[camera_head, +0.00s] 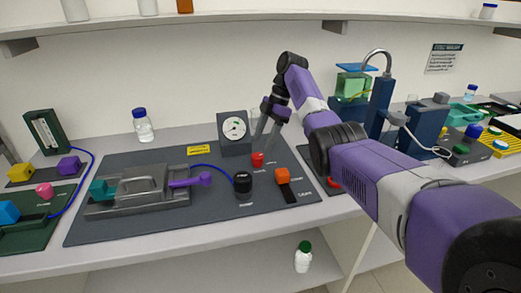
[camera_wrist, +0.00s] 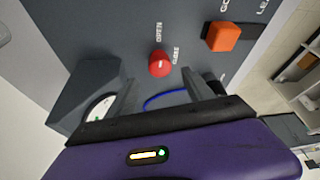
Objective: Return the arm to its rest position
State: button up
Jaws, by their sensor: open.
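My purple and black arm reaches from the lower right over the bench. My gripper (camera_head: 263,133) hangs above the dark mat beside the gauge, near the red knob (camera_head: 257,159). In the wrist view the two fingers of my gripper (camera_wrist: 160,95) are spread apart with nothing held between them. The red knob (camera_wrist: 160,64) shows beyond the fingers, between the words OPEN and CLOSE. Whether a finger touches anything is hard to tell, but the knob looks clear of both.
A pressure gauge (camera_head: 234,129) stands close left of my gripper. An orange block (camera_head: 282,176) and a black knob (camera_head: 243,184) are in front. A grey clamp rig (camera_head: 140,190) lies left. A blue post (camera_head: 379,105) stands right. A shelf (camera_head: 250,18) runs above.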

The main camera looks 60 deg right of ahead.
jog(key=shift+v, duration=1.2)
